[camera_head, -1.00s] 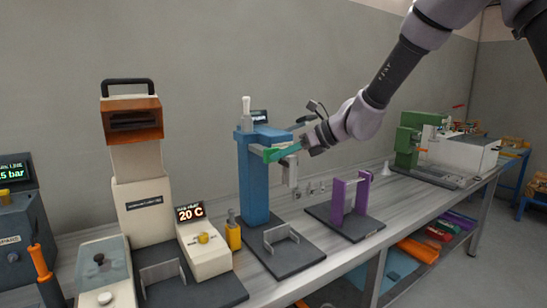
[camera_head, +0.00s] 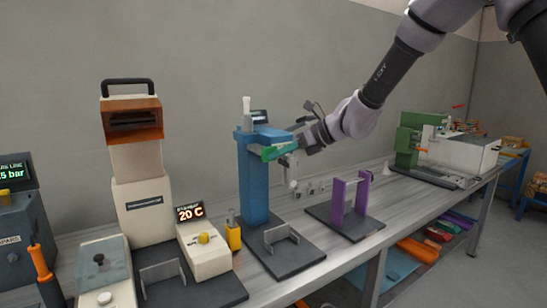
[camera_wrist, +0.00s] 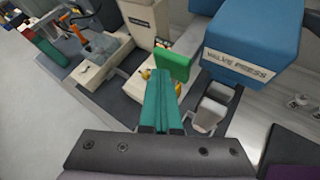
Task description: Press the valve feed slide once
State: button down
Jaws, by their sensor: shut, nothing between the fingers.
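The blue valve press (camera_head: 254,175) stands on a dark base on the bench; its label shows in the wrist view (camera_wrist: 240,64). A bright green plate, which looks like the feed slide (camera_wrist: 173,66), is beside the press head. It also shows as a green piece at the press head in the head view (camera_head: 268,154). My gripper (camera_wrist: 164,78) is shut, with its teal fingers together and empty. The fingertips are right at the green plate, and they overlap it in view. I cannot tell whether they touch it. The fingers hide the lower part of the plate.
A cream machine with an orange top (camera_head: 132,120) stands left of the press, with a yellow bottle (camera_head: 233,232) between. A purple stand (camera_head: 350,200) is to the right. A green and white machine (camera_head: 455,150) is farther right.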

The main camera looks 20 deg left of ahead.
jog(key=shift+w+a, duration=0.15)
dwell(0.5)
jog(key=shift+s+d, duration=1.1)
jog(key=shift+d, duration=0.15)
jog(key=shift+s+d, duration=1.65)
jog(key=shift+d, duration=0.25)
jog(key=s+d+r+n+t+h, duration=0.2)
jog(key=s+d+r+n+h, duration=0.1)
jog(key=d, duration=1)
jog(key=s+d+r+n+t+h, duration=0.2)
jog(key=d+n, duration=0.6)
jog(key=d, duration=0.5)
jog(key=s+d+r+n+t+h, duration=0.2)
jog(key=s+d+r+n+h, duration=0.3)
jog(key=d, duration=0.8)
notch_tip(320, 180, up, 2)
jog(key=shift+s+d+r+n, duration=0.1)
jog(key=shift+s+d+n, duration=0.3)
jog(key=shift+s+n, duration=0.15)
